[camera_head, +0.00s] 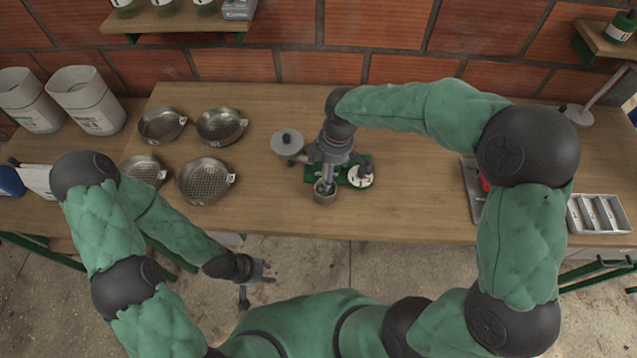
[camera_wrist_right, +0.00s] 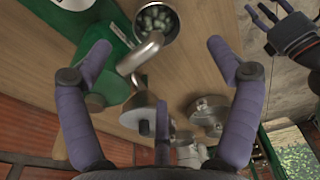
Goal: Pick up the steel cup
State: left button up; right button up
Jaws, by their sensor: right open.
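The small steel cup (camera_head: 325,197) stands near the front edge of the wooden table, at the front of the green pulper (camera_head: 343,172). In the right wrist view the cup (camera_wrist_right: 176,24) is at the top and holds several greenish beans. The pulper's metal spout ends beside its rim. My right gripper (camera_head: 327,183) hangs over the cup and pulper, partly hiding them.
Several steel sieves (camera_head: 206,182) lie left of the pulper. White buckets (camera_head: 88,100) stand at the back left. A metal compartment tray (camera_head: 598,214) is at the right. The table between pulper and right-hand items is clear. A brick wall (camera_head: 275,66) stands behind.

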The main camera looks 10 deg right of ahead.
jog(key=b, duration=0.1)
send_over(325, 198)
jog(key=w, duration=0.3)
jog(key=f, duration=0.3)
jog(key=d+f, duration=0.1)
jog(key=f, duration=0.1)
jog(key=shift+f, duration=0.1)
notch_tip(325, 198, down, 4)
jog(key=shift+b, duration=1.1)
jog(key=shift+f, duration=0.5)
jog(key=c, duration=1.4)
